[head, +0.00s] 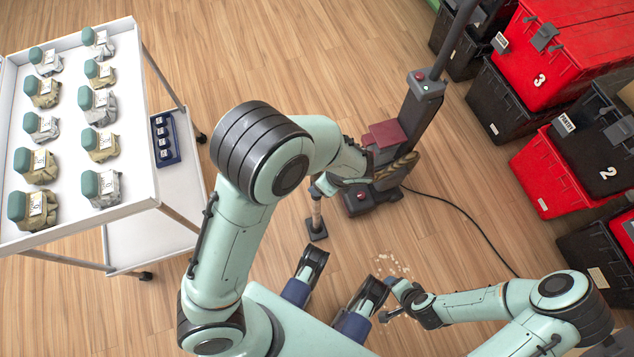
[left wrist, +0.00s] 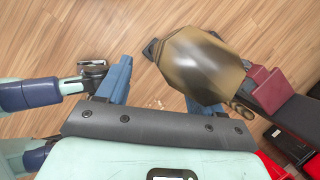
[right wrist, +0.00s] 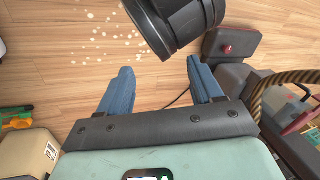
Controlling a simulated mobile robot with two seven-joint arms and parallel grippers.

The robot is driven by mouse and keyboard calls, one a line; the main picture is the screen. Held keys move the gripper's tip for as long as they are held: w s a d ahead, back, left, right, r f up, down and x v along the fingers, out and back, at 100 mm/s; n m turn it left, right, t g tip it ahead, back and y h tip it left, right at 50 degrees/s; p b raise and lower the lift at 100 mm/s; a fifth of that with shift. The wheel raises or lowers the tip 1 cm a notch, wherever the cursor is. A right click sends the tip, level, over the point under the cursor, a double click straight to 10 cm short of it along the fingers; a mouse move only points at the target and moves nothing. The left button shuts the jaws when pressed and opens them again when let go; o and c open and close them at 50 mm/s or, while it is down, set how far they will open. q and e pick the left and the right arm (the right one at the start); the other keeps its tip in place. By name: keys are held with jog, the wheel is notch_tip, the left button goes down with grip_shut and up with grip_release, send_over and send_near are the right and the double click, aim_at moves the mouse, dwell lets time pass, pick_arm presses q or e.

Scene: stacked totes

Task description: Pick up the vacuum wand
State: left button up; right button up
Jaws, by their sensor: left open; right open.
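A short brown pole on a square dark foot (head: 316,231), which looks like the vacuum wand, stands on the floor left of the dark upright vacuum (head: 424,88). My left gripper (head: 321,192) is just above it, open. In the left wrist view the wand (left wrist: 200,65) looms large and covers part of the right-hand finger of my left gripper (left wrist: 160,88); I cannot tell whether they touch. My right gripper (head: 386,300) is open and empty, low near my base. In the right wrist view its fingers (right wrist: 162,88) show bare floor between them.
A white cart (head: 150,225) with several wrapped bundles stands at the left. Stacked red and black totes (head: 560,50) line the right. A dark cord (head: 460,212) trails across the floor from the vacuum. Pale debris (head: 393,264) lies near my right gripper.

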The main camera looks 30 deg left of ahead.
pick_arm(q)
jog(key=b+x, duration=0.1)
jog(key=x, duration=0.3)
jog(key=shift+d+f, duration=0.1)
jog(key=b+x, duration=0.1)
jog(key=x, duration=0.1)
jog(key=b+x, duration=0.1)
jog(key=x, duration=0.1)
jog(key=shift+w+f, duration=0.15)
jog(key=shift+w, duration=0.1)
grip_shut()
pick_arm(e)
jog(key=shift+h, duration=0.3)
jog(key=f, duration=0.1)
jog(key=w+d+f, duration=0.1)
jog(key=f, duration=0.1)
jog(key=d+f, duration=0.1)
jog(key=shift+w+d+f, duration=0.1)
jog(key=shift+w+f, duration=0.2)
jog(key=shift+w, duration=0.05)
